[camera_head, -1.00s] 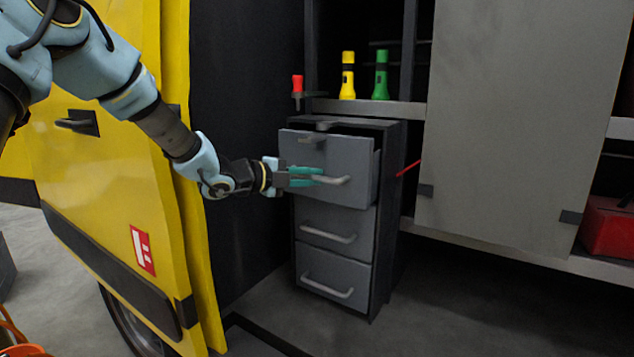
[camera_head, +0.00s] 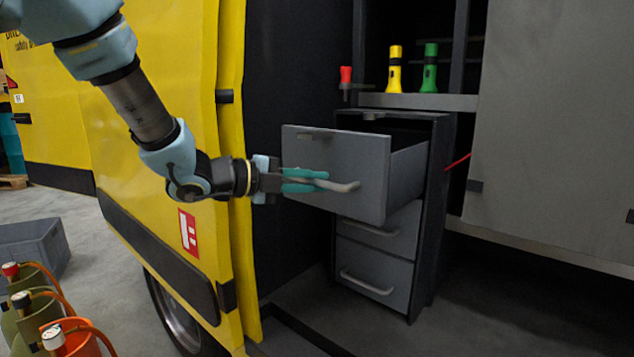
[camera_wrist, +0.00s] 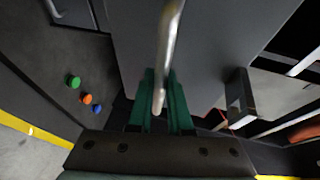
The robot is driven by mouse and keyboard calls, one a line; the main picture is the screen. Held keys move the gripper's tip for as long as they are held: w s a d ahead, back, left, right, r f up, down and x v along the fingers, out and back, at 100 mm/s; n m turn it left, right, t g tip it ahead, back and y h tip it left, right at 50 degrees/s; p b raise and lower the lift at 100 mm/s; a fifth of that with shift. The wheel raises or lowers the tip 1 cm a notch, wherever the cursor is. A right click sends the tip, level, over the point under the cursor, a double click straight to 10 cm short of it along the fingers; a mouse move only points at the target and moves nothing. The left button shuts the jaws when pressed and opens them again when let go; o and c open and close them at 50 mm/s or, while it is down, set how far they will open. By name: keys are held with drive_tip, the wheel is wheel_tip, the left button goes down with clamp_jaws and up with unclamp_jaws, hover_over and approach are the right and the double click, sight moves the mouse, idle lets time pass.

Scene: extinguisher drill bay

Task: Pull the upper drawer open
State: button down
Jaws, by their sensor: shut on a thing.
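The upper drawer (camera_head: 338,172) of a dark grey cabinet (camera_head: 433,215) stands well out of its housing, and its side wall shows. Its pale bar handle (camera_head: 342,186) runs across the front. My gripper (camera_head: 305,180), with green fingers, is shut on this handle from the left. In the wrist view the fingers (camera_wrist: 160,105) lie on both sides of the handle bar (camera_wrist: 168,45). A small latch-like piece (camera_head: 315,135) sits near the top of the drawer front; it also shows in the wrist view (camera_wrist: 240,98). The two lower drawers (camera_head: 376,235) are closed.
A yellow vehicle door (camera_head: 150,170) stands close left of my gripper. A yellow flashlight (camera_head: 394,70), a green flashlight (camera_head: 430,70) and a red-topped item (camera_head: 346,77) are on the shelf above. Extinguishers (camera_head: 40,320) and a grey bin (camera_head: 35,247) are at lower left.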

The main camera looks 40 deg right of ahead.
drive_tip(key=c, duration=0.8)
unclamp_jaws()
drive_tip(key=shift+c, duration=0.2)
drive_tip(key=b+v, duration=0.1)
drive_tip(key=v, duration=0.9)
drive_tip(key=shift+a, duration=0.4)
drive_tip(key=shift+w, duration=0.1)
